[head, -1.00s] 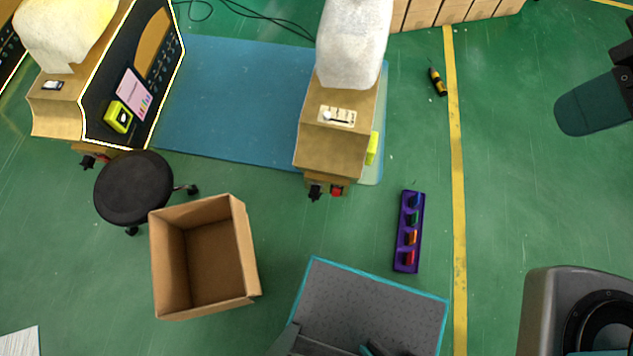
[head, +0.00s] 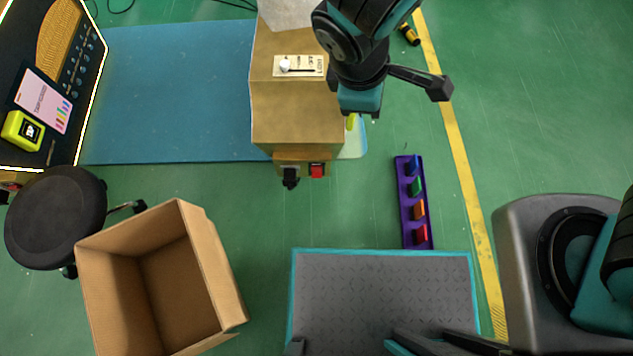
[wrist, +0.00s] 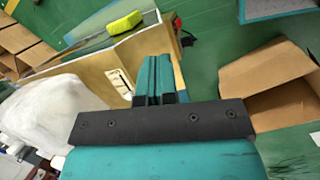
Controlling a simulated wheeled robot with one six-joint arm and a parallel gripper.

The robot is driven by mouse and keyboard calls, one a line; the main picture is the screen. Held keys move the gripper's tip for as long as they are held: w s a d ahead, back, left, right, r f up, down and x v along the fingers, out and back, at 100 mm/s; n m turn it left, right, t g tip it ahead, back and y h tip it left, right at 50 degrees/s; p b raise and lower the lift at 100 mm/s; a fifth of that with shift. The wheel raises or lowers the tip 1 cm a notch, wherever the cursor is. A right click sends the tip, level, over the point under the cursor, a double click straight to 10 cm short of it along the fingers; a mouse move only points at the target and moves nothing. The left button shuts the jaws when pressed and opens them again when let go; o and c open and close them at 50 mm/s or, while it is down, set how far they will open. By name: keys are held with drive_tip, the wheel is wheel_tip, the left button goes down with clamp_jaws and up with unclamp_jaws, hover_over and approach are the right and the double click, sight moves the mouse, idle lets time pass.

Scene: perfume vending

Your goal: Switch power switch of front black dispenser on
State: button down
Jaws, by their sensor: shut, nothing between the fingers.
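The nearer dispenser (head: 290,112) is a tan wooden box with a white bag on its far part. Its front face is hidden, so I cannot see its black. A cream plate (head: 300,66) on its side has a white knob at the left end of a slot; the plate also shows in the wrist view (wrist: 120,80). A red switch-like part (head: 317,170) and a black plug-like part (head: 291,176) sit at its near lower end. My gripper (head: 360,108) is shut and empty, beside the box's right edge. Its teal fingers (wrist: 154,75) are together, apart from the plate.
A second dispenser with a black front (head: 65,90) stands left, outlined in white. A black stool (head: 55,217) and open cardboard box (head: 206,270) stand near left. A purple tray (head: 407,205) of colored blocks lies right of the dispenser. A blue mat (head: 170,90) covers floor between dispensers.

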drive_tip(key=a+f+n+t+h+b, duration=0.1)
drive_tip(key=f+n+t+b, duration=0.15)
drive_tip(key=f+b, duration=0.45)
drive_tip(key=s+a+f+n+t+b, duration=0.1)
drive_tip(key=a+f+n+b, duration=0.15)
drive_tip(key=f, duration=0.95)
drive_tip(key=a+f+n+t+h+b, duration=0.15)
drive_tip(key=f+n+b, duration=0.3)
drive_tip(key=f, duration=0.45)
drive_tip(key=n+t+y+b, duration=0.5)
drive_tip(key=n+t+b, duration=0.2)
drive_tip(key=n+b, duration=0.5)
approach(317, 177)
drive_tip(key=shift+m, duration=0.65)
drive_tip(key=shift+b+x, duration=2.15)
drive_tip(key=shift+x, duration=0.45)
drive_tip(key=shift+b+x, duration=0.5)
drive_tip(key=shift+x, duration=0.8)
drive_tip(key=shift+p+v, duration=0.65)
drive_tip(key=shift+v, duration=0.25)
drive_tip(key=p+v, duration=0.3)
drive_tip(key=v, duration=0.4)
drive_tip(key=shift+p, duration=0.4)
drive_tip(key=shift+s+d+r, duration=0.1)
